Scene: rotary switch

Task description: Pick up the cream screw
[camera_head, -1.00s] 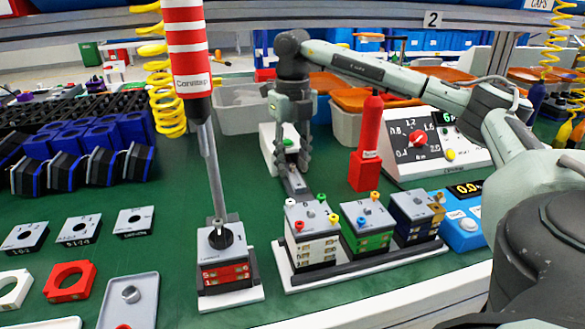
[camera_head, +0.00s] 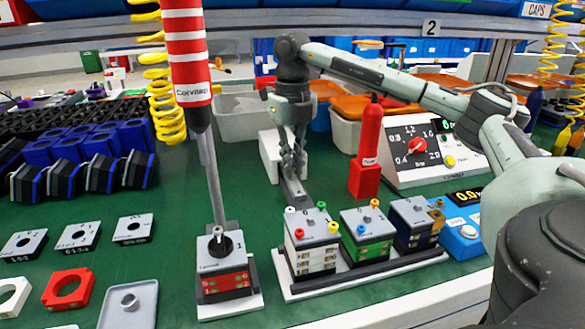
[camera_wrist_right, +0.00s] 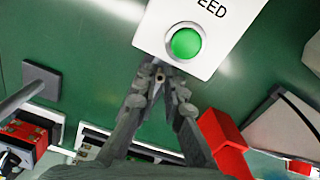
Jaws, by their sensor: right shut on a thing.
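My right gripper (camera_head: 293,168) points down at the feeder track in front of the white feeder box. Its fingers are closed together. In the wrist view my right gripper (camera_wrist_right: 160,78) has its fingertips meeting just below the box, shut on a small pale piece (camera_wrist_right: 159,76). That piece is the cream screw by its place and tone, but it is mostly hidden by the fingers. The white feeder box (camera_head: 269,160) has a green button (camera_wrist_right: 186,43) on top, clear in the wrist view. My left gripper is not in view.
A red upright tool (camera_head: 367,150) stands right of the feeder. Switch blocks with coloured screws (camera_head: 312,228) sit in front on a dark rail. A red-and-white striped driver (camera_head: 187,55) hangs over a switch block (camera_head: 222,268) at left. A dial tester (camera_head: 425,150) stands at right.

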